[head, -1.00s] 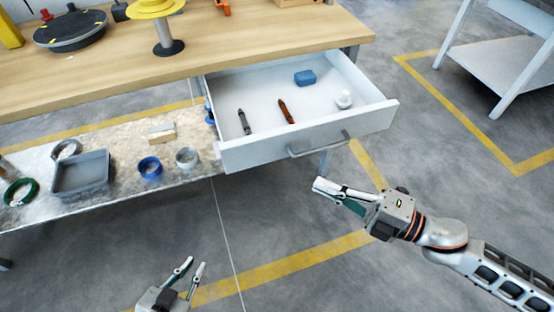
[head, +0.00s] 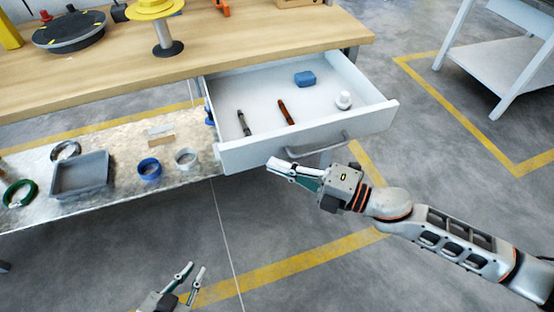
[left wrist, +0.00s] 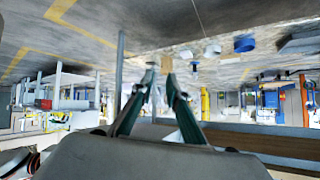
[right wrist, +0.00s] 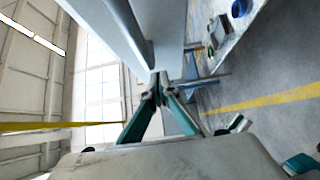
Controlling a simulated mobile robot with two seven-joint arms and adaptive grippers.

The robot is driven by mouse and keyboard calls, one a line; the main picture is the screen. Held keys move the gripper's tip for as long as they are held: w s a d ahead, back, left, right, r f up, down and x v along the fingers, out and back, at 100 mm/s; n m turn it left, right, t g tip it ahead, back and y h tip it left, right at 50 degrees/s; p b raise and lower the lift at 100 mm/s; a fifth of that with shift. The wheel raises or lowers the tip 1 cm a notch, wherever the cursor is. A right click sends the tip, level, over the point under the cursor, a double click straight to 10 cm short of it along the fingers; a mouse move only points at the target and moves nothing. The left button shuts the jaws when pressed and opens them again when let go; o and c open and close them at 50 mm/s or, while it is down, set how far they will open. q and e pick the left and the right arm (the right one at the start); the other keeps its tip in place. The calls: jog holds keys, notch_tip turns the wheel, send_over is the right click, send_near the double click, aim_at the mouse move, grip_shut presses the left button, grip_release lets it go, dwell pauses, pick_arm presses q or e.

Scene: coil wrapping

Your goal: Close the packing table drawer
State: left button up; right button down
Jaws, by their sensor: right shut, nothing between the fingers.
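The packing table (head: 110,75) has its white drawer (head: 300,142) pulled open toward me, with a grey bar handle (head: 318,146) on its front. My right gripper (head: 270,163) is shut and empty, just in front of the drawer front and to the left of and below the handle. In the right wrist view the shut fingertips (right wrist: 158,78) are close to the drawer front (right wrist: 118,35); whether they touch it I cannot tell. My left gripper (head: 196,268) is open and empty, low in the head view, away from the drawer. It also shows open in the left wrist view (left wrist: 158,68).
Inside the drawer are a dark pen-like tool (head: 243,122), a red-brown one (head: 286,112), a blue block (head: 304,78) and a white round item (head: 343,99). The lower shelf (head: 110,200) holds a grey bin (head: 80,178) and several rings. A white side table (head: 500,70) stands right.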

jog(key=shift+w+a, duration=0.1)
jog(key=shift+w, duration=0.3)
jog(key=shift+w+a, duration=0.15)
jog(key=shift+w, duration=0.2)
pick_arm(q)
jog(key=shift+w+r, duration=0.15)
jog(key=shift+r, duration=0.25)
